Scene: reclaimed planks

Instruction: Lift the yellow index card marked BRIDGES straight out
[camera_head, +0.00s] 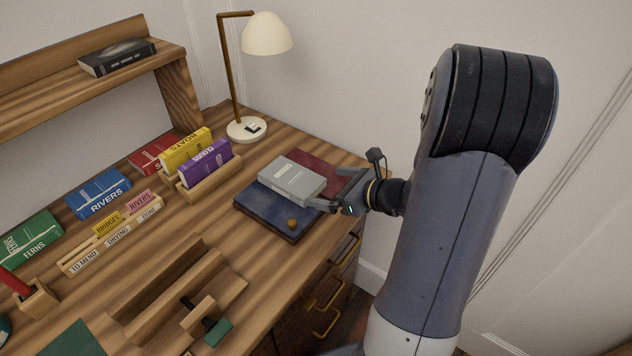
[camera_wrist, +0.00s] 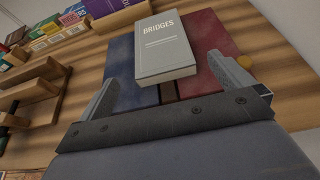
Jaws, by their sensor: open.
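The yellow index card (camera_head: 106,224) marked BRIDGES stands in a slotted wooden card rack (camera_head: 72,266) on the desk, left of centre in the head view. Only its upper part shows above the rack. A pink card (camera_head: 140,200) marked RIVERS stands in the same rack to its right. The rack's front carries labels TO MEND, DRYING and DONE. My gripper (camera_head: 334,188) is open and empty at the desk's right side, far from the card. A grey book (camera_wrist: 163,45) marked BRIDGES lies just beyond its fingers in the wrist view; I cannot tell whether they touch.
The grey book lies on a blue-and-red flat panel (camera_head: 262,215). Behind the rack lie blue (camera_head: 98,193) and green (camera_head: 30,238) books. A wooden holder (camera_head: 208,185) with yellow and purple books stands between rack and panel. A lamp (camera_head: 247,128) stands behind. A wooden trough (camera_head: 170,300) lies in front.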

